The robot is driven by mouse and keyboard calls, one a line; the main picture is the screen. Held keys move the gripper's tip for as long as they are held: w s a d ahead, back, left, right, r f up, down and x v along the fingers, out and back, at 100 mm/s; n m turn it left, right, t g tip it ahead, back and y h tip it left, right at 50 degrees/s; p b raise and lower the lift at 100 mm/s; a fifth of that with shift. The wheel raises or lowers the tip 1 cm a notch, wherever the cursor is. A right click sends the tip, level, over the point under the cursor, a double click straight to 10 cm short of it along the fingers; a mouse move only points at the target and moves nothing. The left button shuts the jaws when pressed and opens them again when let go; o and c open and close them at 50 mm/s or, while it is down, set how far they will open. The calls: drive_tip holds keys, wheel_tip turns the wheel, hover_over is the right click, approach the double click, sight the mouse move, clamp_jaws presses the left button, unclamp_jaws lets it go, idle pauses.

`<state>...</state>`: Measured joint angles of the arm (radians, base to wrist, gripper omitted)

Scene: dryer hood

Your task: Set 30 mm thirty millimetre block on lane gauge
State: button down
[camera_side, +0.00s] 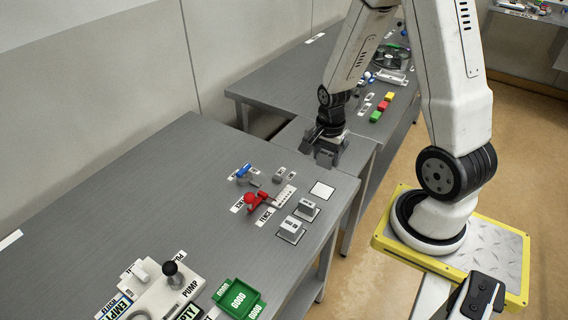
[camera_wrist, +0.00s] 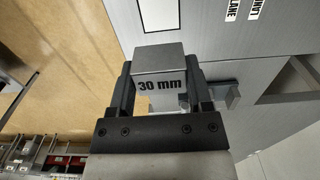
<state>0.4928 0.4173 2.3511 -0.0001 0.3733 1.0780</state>
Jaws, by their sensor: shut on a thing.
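My gripper (camera_side: 326,150) is shut on the grey 30 mm block (camera_side: 325,158) and holds it near the table's far right edge, beyond the empty white outlined square (camera_side: 322,189). In the wrist view the block (camera_wrist: 160,62) sits between the two dark fingers of my gripper (camera_wrist: 161,82), its "30 mm" print facing the camera. Whether its underside touches anything is hidden. I cannot clearly identify the lane gauge; a small grey piece (camera_side: 279,174) stands by a label near the levers, and a "LANE" label (camera_wrist: 232,10) shows in the wrist view.
A green bin (camera_side: 238,298) and a pump unit (camera_side: 168,291) stand in front.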

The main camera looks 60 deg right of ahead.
drive_tip(key=shift+a, duration=0.1)
idle(0.4)
drive_tip(key=s+a+r, duration=0.1)
drive_tip(key=a+r, duration=0.3)
drive_tip(key=a, duration=0.5)
drive_tip(key=shift+s+a, duration=0.2)
drive_tip(key=shift+a, duration=0.1)
hover_over(270, 188)
drive_tip(key=s, duration=0.1)
drive_tip(key=f, duration=0.8)
drive_tip(key=shift+s+a+f, duration=0.15)
drive_tip(key=shift+s+f, duration=0.05)
drive_tip(key=shift+w+f, duration=0.4)
drive_tip(key=shift+f, duration=0.05)
drive_tip(key=shift+w+f, duration=0.25)
drive_tip(key=shift+f, duration=1.55)
